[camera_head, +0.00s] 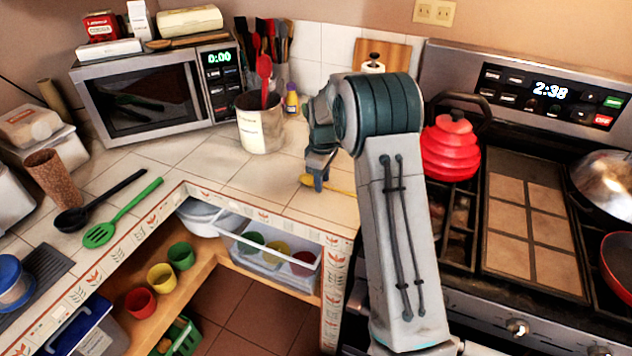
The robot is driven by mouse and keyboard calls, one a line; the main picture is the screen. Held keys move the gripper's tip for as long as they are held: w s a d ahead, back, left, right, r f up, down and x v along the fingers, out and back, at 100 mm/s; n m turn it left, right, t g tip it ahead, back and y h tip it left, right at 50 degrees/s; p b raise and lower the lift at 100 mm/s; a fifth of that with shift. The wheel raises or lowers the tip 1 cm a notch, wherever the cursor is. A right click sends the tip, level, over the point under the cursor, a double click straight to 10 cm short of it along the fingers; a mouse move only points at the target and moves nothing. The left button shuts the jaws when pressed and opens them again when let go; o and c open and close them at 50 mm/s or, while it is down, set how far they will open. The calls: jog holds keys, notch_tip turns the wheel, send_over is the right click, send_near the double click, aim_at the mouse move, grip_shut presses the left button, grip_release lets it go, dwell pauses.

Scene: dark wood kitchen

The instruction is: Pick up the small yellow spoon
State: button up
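A small yellow spoon (341,190) lies on the tiled counter, just left of the stove. Part of it is hidden behind my gripper and arm. My gripper (318,186) points down over the spoon's left part, at or very near the counter. The fingers are small and partly overlapping in this view. I cannot tell whether they are open or shut, or whether they touch the spoon.
A utensil crock (260,128) stands behind my gripper, beside the microwave (155,92). A red kettle (450,146) sits on the stove (535,262) to the right. A green slotted spoon (122,213) and black ladle (100,200) lie left. The counter between is clear.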

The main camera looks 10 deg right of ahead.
grip_shut()
jog(key=shift+r, duration=0.1)
